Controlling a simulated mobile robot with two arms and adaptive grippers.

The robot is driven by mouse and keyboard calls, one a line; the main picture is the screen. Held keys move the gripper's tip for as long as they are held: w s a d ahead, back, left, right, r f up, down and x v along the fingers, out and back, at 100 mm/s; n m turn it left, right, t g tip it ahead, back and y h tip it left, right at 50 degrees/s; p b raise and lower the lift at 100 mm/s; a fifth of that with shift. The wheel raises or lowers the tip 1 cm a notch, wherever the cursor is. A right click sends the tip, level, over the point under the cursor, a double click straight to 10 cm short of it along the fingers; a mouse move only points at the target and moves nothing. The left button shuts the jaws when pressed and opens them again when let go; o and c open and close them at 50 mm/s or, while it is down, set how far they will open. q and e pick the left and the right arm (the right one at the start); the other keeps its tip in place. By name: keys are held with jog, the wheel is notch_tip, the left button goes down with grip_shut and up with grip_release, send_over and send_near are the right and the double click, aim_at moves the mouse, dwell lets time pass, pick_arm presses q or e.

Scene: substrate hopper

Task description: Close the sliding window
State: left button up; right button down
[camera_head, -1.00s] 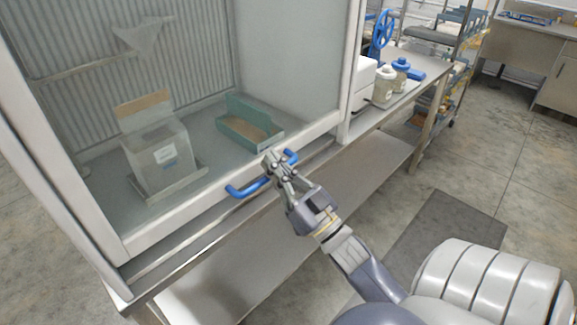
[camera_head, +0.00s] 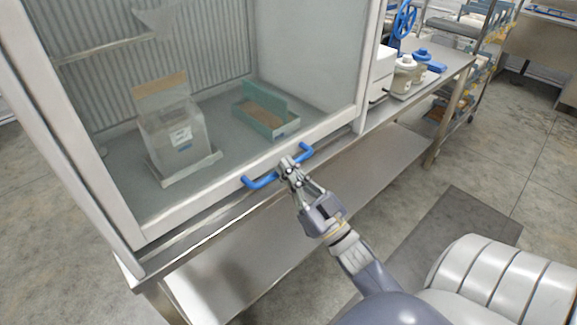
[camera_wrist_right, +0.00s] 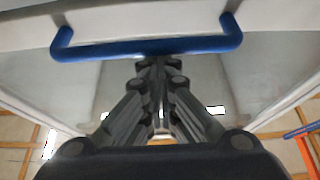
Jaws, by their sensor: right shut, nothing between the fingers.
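The sliding window (camera_head: 235,110) is a clear pane in a white frame on the front of a cabinet. Its bottom rail (camera_head: 215,193) sits close above the cabinet's sill. A blue bar handle (camera_head: 262,182) is fixed to that rail, and it also spans the right wrist view (camera_wrist_right: 150,47). My right gripper (camera_head: 287,163) is shut with nothing between its fingers. Its fingertips are at the handle and cover the middle of the bar in the head view. In the right wrist view the fingertips (camera_wrist_right: 158,62) lie just below the bar; contact cannot be told. My left gripper is not in view.
Behind the pane are a clear box (camera_head: 178,135) on a tray and a teal open box (camera_head: 266,112). A steel bench (camera_head: 395,122) with white jars (camera_head: 403,72) and a blue handwheel extends right. A dark mat (camera_head: 455,235) lies on the floor.

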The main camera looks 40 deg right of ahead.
notch_tip(320, 180, down, 8)
jog(key=b, duration=0.3)
jog(key=shift+f, duration=0.1)
